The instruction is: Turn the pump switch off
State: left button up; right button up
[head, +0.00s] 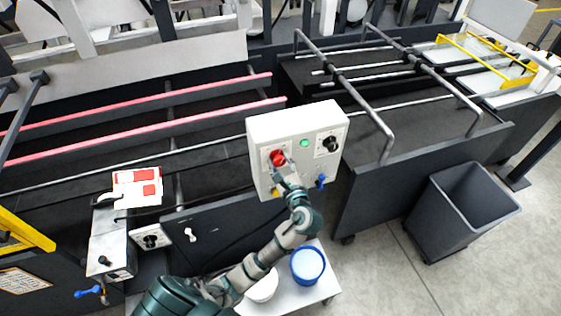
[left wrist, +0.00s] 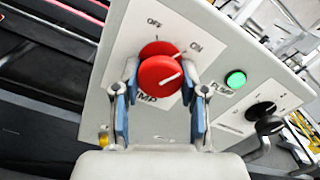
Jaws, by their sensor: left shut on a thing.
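The pump switch is a red round knob (head: 278,158) on the front of a white control box, left of a green button. In the left wrist view the red knob (left wrist: 160,72) sits below the printed words OFF and ON, with OFF to the left and ON to the right. A white line on its face slants up to the right; which word it marks is hard to tell. My left gripper (head: 284,168) is shut on the knob, one finger on each side of it. The label below the knob is partly covered. My right gripper is not in view.
A lit green button (left wrist: 236,79) and a black rotary knob (left wrist: 262,110) lie to the right on the box (head: 298,122). A blue handle (head: 321,182) is low on it.

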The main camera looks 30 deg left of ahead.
pick_arm(q)
jog(key=n, duration=0.2)
jog(key=shift+r+n+p, duration=0.15)
jog(key=shift+n+p, duration=0.15)
jog(key=n, duration=0.2)
jog(key=shift+n, duration=0.4)
jog(key=n, duration=0.3)
jog(key=shift+b, duration=0.4)
jog(key=shift+n+b, duration=0.65)
jog(key=shift+n, duration=1.45)
jog(key=o, duration=1.1)
jog(key=shift+w, duration=0.1)
